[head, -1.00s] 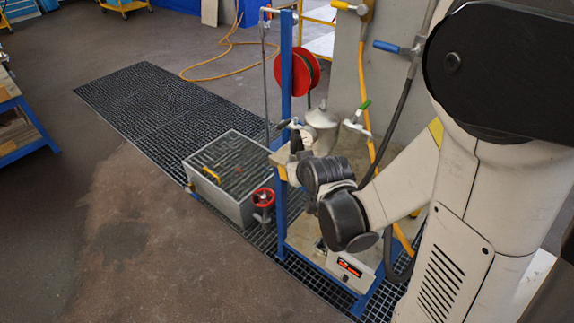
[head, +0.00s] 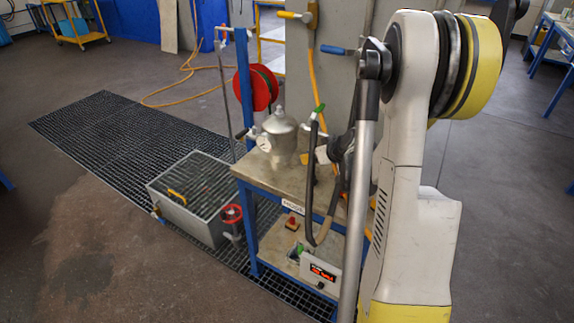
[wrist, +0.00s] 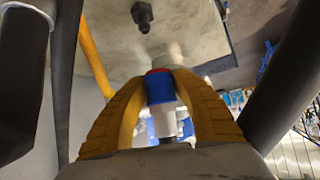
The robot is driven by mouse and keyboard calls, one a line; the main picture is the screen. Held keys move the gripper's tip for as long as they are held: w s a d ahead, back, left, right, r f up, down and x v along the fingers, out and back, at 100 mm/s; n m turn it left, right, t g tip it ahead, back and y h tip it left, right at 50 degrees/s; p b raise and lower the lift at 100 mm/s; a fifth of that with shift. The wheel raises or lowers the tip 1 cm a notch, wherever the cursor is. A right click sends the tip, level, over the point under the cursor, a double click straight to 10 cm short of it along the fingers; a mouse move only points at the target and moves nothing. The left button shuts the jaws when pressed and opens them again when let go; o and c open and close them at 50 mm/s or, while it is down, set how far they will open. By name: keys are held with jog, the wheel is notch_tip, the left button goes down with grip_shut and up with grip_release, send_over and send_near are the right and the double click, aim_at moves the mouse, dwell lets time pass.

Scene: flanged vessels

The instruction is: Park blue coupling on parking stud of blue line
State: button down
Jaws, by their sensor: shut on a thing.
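In the wrist view my gripper (wrist: 160,88) is shut on the blue coupling (wrist: 160,88), which has a red ring at its far end and sits between the two yellow fingers. A pale cylindrical part shows below the coupling. A dark stud (wrist: 142,15) projects from a grey plate ahead of the fingertips, apart from the coupling. I cannot tell from its colour which line it belongs to. In the head view the blue line's valve lever (head: 338,51) is on the grey panel. The coupling is hidden there by my arm.
The metal vessel (head: 278,138) stands on the bench (head: 262,177), with a green-handled valve (head: 318,110) beside it. A black hose (head: 312,225) loops down past the bench front. A yellow hose (wrist: 95,60) runs close on the left in the wrist view.

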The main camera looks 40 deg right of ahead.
aim_at(314, 176)
jog(key=shift+s+d, duration=0.1)
jog(key=shift+d, duration=0.4)
jog(key=shift+f+b, duration=0.2)
jog(key=shift+b, duration=0.1)
notch_tip(314, 176, down, 5)
jog(key=b, duration=0.4)
jog(key=shift+b, duration=0.45)
dwell(0.4)
jog(key=shift+f, duration=0.25)
jog(key=shift+f+b, duration=0.45)
jog(key=shift+f, duration=1.15)
jog(key=c, duration=1)
grip_release()
